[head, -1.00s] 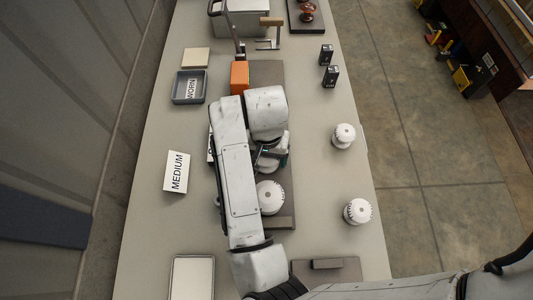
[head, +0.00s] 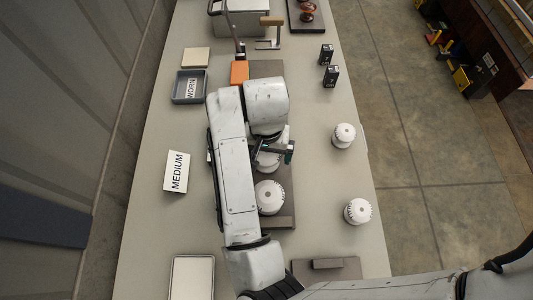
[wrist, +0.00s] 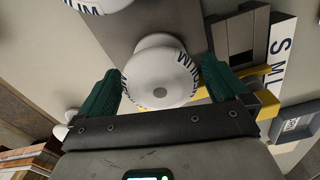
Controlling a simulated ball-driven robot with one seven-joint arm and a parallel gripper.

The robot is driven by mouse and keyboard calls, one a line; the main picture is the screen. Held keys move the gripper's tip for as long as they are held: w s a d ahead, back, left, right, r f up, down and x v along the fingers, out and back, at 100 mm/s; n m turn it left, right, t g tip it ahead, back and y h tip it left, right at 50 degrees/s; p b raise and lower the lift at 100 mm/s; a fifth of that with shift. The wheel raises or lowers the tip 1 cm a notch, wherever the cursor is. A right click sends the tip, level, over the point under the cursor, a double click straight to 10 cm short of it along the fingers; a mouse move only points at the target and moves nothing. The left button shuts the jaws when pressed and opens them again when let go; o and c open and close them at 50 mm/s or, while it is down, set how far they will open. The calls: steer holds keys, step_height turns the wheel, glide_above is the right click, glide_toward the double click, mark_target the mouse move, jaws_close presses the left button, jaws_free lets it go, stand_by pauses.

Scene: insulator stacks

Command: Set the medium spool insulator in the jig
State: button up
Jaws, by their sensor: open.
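A white spool insulator (wrist: 158,80) with dark lettering stands between the fingers of my gripper (wrist: 161,84) in the wrist view. The green fingers are spread to its left and right and look apart from it. A yellow part (wrist: 262,101) shows behind the insulator and right finger, beside a grey block and an "S M L" label (wrist: 282,40); these look like the jig. In the head view my gripper (head: 274,151) is over the dark board (head: 286,213), and my arm hides much there. Another white insulator (head: 269,197) stands on the board nearer me.
Two white insulators (head: 343,135) (head: 358,211) stand at the table's right side. A "MEDIUM" card (head: 177,172) and a "WORN" tray (head: 188,87) are at left. An orange block (head: 239,72) and two black boxes (head: 331,76) (head: 326,54) stand farther back.

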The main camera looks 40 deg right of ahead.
step_height(320, 180, up, 10)
steer(key=shift+f+p, duration=0.1)
steer(key=shift+p, duration=0.4)
